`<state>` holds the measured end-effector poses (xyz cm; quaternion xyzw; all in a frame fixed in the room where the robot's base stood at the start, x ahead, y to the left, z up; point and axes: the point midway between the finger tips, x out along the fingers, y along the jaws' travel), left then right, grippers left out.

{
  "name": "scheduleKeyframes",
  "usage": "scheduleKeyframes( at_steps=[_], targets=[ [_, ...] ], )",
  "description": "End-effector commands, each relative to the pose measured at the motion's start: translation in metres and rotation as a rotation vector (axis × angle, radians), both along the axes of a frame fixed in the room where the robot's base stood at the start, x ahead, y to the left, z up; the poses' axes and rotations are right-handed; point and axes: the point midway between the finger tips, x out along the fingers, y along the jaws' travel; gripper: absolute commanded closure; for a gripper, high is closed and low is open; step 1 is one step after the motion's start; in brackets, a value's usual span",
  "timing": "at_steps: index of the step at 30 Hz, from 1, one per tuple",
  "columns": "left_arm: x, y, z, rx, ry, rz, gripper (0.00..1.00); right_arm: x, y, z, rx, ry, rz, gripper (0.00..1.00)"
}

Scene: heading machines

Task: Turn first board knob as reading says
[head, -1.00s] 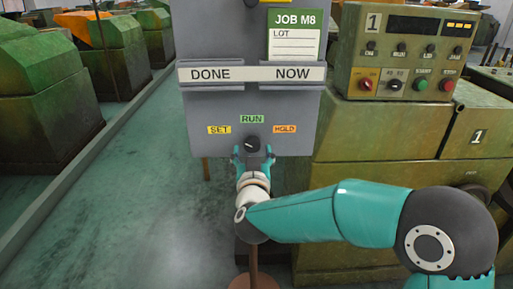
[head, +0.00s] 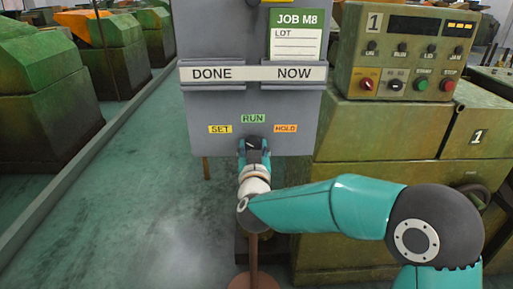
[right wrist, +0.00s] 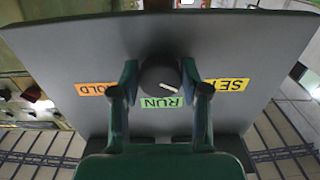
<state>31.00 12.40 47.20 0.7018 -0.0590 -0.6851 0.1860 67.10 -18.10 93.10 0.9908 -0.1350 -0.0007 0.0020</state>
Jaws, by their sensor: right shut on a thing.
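The grey board (head: 215,106) faces me, with SET (head: 220,129), RUN (head: 253,118) and HOLD (head: 286,128) labels near its lower edge. The dark round board knob (right wrist: 158,84) sits below RUN. Its white mark slants to the upper left in the head view, toward the SET side. My right gripper (head: 254,150) is shut on the knob from below, one finger on each side, as the right wrist view (right wrist: 159,78) shows upside down. My left gripper is not in view.
A JOB M8 card (head: 296,40) hangs over the NOW side of the DONE/NOW rail (head: 252,74). A control panel with a red knob (head: 368,84) and buttons is at right. Green machines (head: 40,110) line the left; the floor between is clear.

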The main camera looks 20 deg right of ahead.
Motion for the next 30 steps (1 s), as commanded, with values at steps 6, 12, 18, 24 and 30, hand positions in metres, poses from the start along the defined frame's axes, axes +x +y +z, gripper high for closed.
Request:
scheduleKeyframes(
  at_steps=[6, 12, 18, 24, 30],
  targets=[
    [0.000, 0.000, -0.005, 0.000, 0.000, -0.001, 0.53, 0.000, -0.001, -0.001, 0.038, -0.012, -0.015, 0.89],
    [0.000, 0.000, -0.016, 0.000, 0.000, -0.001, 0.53, 0.000, 0.000, -0.003, 0.127, -0.039, -0.015, 0.89],
    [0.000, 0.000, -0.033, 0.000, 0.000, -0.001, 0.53, 0.000, 0.000, -0.004, 0.277, -0.080, -0.015, 0.89],
    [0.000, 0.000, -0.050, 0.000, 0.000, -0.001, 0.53, 0.000, 0.001, -0.005, 0.458, -0.131, -0.015, 0.90],
    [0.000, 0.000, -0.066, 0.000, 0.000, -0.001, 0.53, 0.000, 0.001, -0.004, 0.640, -0.183, -0.016, 0.90]
  ],
)
